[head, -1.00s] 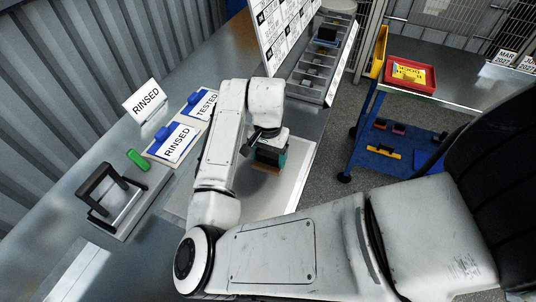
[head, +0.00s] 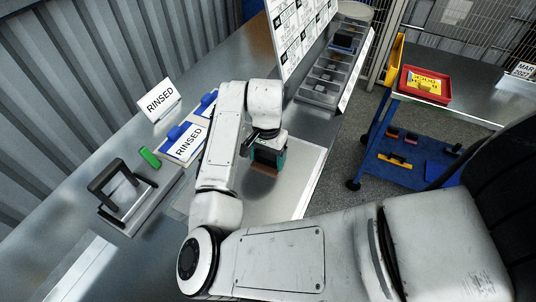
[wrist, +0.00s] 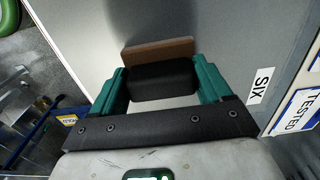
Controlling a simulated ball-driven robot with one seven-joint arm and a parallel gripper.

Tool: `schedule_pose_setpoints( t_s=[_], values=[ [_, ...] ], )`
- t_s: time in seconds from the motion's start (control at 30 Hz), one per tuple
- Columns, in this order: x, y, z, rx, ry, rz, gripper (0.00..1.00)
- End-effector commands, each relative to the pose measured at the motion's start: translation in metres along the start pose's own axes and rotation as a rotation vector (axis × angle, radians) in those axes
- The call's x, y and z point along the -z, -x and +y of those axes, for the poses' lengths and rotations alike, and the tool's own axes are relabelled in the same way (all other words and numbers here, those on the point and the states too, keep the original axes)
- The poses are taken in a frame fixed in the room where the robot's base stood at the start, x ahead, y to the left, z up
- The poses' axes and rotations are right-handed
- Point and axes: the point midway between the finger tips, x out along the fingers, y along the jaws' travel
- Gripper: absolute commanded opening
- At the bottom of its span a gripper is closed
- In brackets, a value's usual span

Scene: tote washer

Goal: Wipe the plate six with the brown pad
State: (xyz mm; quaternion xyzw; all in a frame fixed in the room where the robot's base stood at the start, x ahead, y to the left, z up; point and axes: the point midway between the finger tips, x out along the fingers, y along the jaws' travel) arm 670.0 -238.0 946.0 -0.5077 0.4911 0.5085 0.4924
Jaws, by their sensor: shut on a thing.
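Plate six (head: 296,188) is a flat pale grey panel on the bench, partly hidden under my arm. In the wrist view the plate (wrist: 228,42) fills much of the background, with a SIX label (wrist: 261,86) at its right edge. My gripper (head: 266,152), with teal fingers, is over the plate. In the wrist view my gripper (wrist: 160,84) is shut on the black grip of the brown pad (wrist: 158,52). The pad's brown face also shows below the fingers in the head view (head: 264,170). I cannot tell whether it touches the plate.
RINSED cards (head: 187,141), a green object (head: 149,157) and a black-handled frame (head: 125,190) stand left on the bench. A compartment tray (head: 325,80) lies behind. A blue cart (head: 400,160) with a red bin (head: 424,84) stands right, across a floor gap.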

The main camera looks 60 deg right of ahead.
Motion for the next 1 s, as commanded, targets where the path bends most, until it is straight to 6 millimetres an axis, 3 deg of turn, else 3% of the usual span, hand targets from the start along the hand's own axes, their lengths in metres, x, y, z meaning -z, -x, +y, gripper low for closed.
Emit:
schedule_pose_setpoints(
  t_s=[1.0],
  values=[
    [-0.084, -0.001, 0.0, 0.0, 0.003, -0.001, 0.23]
  ],
)
